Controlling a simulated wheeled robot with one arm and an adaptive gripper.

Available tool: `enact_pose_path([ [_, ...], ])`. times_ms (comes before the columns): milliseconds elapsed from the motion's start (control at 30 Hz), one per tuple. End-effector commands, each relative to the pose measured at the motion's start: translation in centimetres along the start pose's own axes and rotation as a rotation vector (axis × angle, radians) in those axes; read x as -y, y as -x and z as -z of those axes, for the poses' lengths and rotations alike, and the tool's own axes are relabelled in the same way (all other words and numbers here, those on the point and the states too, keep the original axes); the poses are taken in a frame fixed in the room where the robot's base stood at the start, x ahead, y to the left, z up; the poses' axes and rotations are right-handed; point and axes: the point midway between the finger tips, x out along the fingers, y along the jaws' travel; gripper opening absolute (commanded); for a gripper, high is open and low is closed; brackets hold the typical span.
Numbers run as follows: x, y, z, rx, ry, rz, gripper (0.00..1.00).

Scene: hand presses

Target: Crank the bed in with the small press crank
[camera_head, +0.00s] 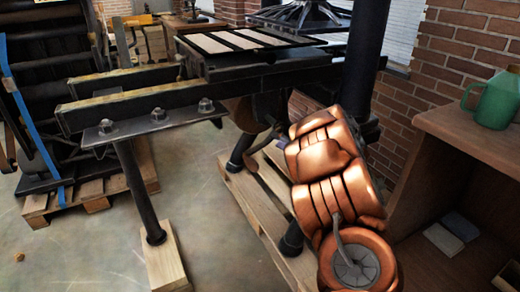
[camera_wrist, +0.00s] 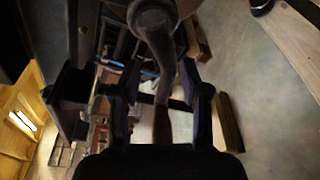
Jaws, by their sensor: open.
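The press bed (camera_head: 252,41), a dark frame with pale strips, lies on dark rails (camera_head: 150,85) in the head view, with the dark platen above its far side. In the wrist view the small crank (camera_wrist: 166,60) has a grey metal arm and a brown handle (camera_wrist: 161,125). My gripper (camera_wrist: 160,88) is open, with one dark finger on each side of the crank handle. I cannot tell whether either finger touches it. In the head view my copper arm hides most of the gripper and crank; a brown handle (camera_head: 260,142) shows below the rails.
The press stands on a wooden pallet (camera_head: 262,215), with a slanted support leg (camera_head: 138,192) in front. Another dark machine stands left. Floor between them is clear.

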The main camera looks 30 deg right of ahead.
Motion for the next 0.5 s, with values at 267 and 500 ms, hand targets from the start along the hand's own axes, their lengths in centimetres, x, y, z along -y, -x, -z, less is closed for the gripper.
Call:
enact_pose_path([
  [267, 1.2, 1.2, 3.2, -0.097, 0.065, -0.18, 0.45],
  [500, 0.8, 0.1, 3.8, -0.109, 0.072, -0.208, 0.45],
])
